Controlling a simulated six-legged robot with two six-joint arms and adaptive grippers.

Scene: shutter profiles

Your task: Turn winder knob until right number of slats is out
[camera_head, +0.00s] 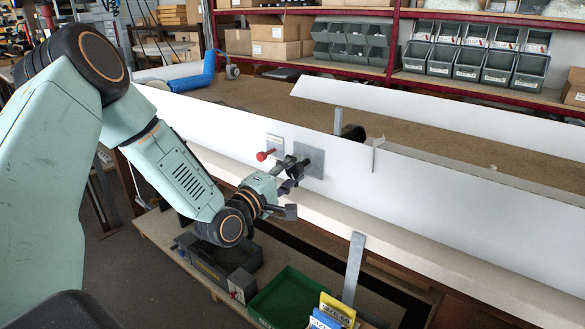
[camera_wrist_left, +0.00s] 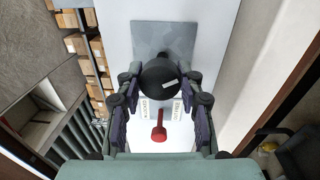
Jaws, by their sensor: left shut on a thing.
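The winder knob (camera_wrist_left: 160,78) is round and black with a white mark on its face, and stands out from a grey metal plate (camera_head: 311,158) on the long white panel (camera_head: 440,190). The plate also shows in the wrist view (camera_wrist_left: 150,38). My left gripper (camera_head: 289,186) is at the knob, shut on it; in the wrist view its fingers (camera_wrist_left: 161,88) lie on both sides of the knob. A red-ended lever (camera_head: 265,155) sits on a small labelled plate left of the knob and also shows in the wrist view (camera_wrist_left: 159,130). My right gripper is out of view.
A green crate (camera_head: 275,295) with yellow and blue packs stands below the panel, near an upright metal strip (camera_head: 353,268). A white profile (camera_head: 440,112) lies on the bench behind. Shelves with grey bins (camera_head: 470,65) and cartons stand at the back.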

